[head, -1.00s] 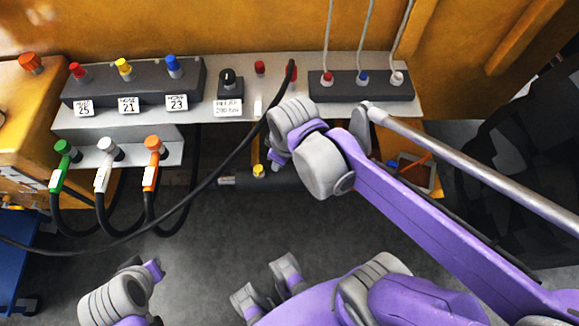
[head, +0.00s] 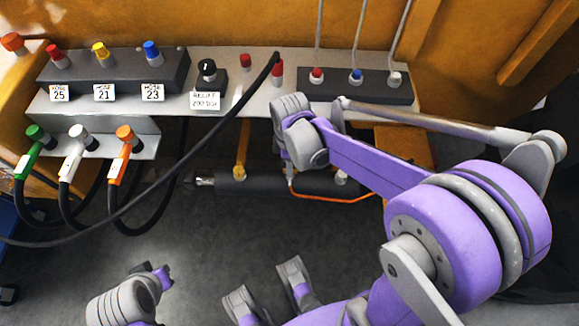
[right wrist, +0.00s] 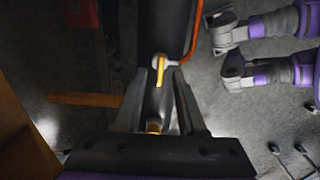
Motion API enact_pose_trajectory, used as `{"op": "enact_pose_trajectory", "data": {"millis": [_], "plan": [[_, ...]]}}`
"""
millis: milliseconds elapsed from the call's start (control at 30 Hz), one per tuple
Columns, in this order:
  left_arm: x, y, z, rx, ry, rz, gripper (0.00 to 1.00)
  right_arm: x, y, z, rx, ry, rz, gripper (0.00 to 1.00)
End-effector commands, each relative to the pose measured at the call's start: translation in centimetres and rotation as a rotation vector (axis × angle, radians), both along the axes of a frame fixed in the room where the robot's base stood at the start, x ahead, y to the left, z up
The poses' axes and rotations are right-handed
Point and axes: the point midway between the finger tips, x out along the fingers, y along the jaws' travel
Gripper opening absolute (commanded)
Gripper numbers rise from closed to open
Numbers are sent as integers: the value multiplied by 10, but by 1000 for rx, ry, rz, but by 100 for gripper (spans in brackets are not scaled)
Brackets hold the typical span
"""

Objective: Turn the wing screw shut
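In the right wrist view, a yellow lever-like piece (right wrist: 160,68) sits upright on a dark cylinder beside a white and orange hose fitting. It looks like the wing screw, though I cannot be sure. My right gripper (right wrist: 159,76) is open, with one finger on each side of the cylinder's line and the yellow piece near its tips. I see no clear contact. In the head view my right gripper (head: 291,160) is over the cylinder (head: 235,184), and its wrist hides the yellow piece. My left gripper (head: 155,278) is at lower left, its fingers unclear.
A black cable (head: 190,150) crosses in front of the panel. Hoses with green, white and orange connectors hang at left.

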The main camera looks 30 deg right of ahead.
Motion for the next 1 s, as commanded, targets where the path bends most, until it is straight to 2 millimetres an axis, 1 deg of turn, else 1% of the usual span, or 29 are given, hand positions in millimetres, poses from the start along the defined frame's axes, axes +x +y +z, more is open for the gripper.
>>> {"op": "enact_pose_trajectory", "data": {"millis": [33,133,467,600,700,1000], "plan": [[0,0,-3,0,1,0,0,0,0,-7,0,0,0,40],[0,0,-4,0,1,0,0,0,0,-13,0,0,0,40],[0,0,-4,0,1,0,0,0,0,-16,-1,-1,-1,40],[0,0,-4,0,1,0,0,0,0,-16,-1,-1,-1,15],[0,0,-4,0,2,0,0,0,0,-16,-1,-1,-1,0],[0,0,-4,0,1,0,0,0,0,-16,-1,-1,-1,0]]}}
